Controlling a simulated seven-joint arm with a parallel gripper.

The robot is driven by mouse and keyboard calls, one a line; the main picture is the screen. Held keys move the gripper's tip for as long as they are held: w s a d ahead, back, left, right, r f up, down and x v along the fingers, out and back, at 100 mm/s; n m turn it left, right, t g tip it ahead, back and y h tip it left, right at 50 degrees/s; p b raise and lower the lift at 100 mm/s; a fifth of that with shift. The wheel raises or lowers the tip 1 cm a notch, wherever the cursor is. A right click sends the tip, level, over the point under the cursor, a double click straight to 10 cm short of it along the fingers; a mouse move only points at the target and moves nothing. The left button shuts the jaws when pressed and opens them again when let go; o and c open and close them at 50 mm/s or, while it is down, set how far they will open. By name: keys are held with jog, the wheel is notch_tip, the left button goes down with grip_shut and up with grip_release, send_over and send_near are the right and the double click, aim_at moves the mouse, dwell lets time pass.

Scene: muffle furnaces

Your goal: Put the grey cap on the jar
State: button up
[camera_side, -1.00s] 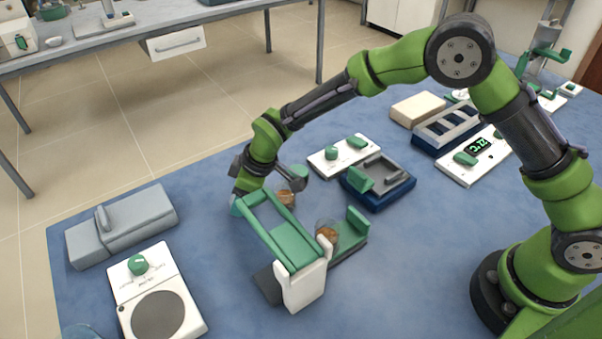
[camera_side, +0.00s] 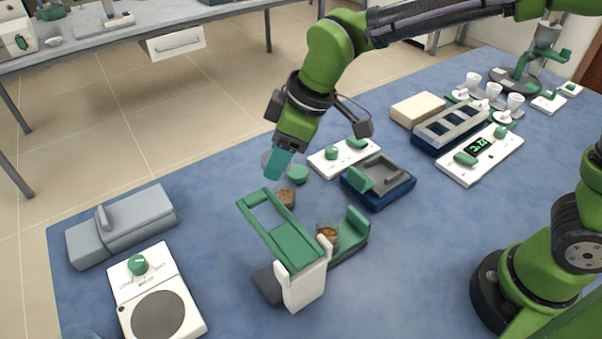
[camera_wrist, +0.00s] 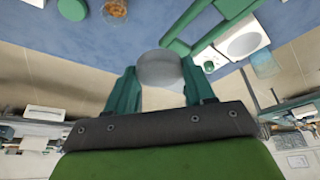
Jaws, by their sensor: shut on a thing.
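My gripper (camera_wrist: 160,90) is shut on the grey cap (camera_wrist: 160,68), a round disc between the teal fingertips in the wrist view. In the side view my gripper (camera_side: 279,163) is raised above the table, with the cap mostly hidden at its fingers. A clear jar with brown contents (camera_side: 287,197) stands on the table below my gripper, behind the green frame; a jar also shows at the top of the wrist view (camera_wrist: 115,8). A second jar with brown contents (camera_side: 327,235) sits in the green and white device. My gripper is apart from both jars.
A green-framed device (camera_side: 290,245) stands in front of the nearer-to-gripper jar. A round green lid (camera_side: 298,174) lies behind that jar. A white control box (camera_side: 345,156), a blue tray (camera_side: 378,185) and a grey box (camera_side: 122,225) stand around.

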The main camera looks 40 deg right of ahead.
jog(key=s+d+f, duration=0.3)
jog(key=s+d, duration=0.1)
jog(key=s, duration=0.5)
notch_tip(320, 180, down, 6)
jog(key=shift+w+d, duration=0.15)
dwell(0.5)
jog(key=shift+f, duration=0.95)
jog(key=o, duration=1.1)
jog(key=shift+o, duration=0.2)
jog(key=shift+o, duration=1.3)
jog(key=shift+r, duration=0.1)
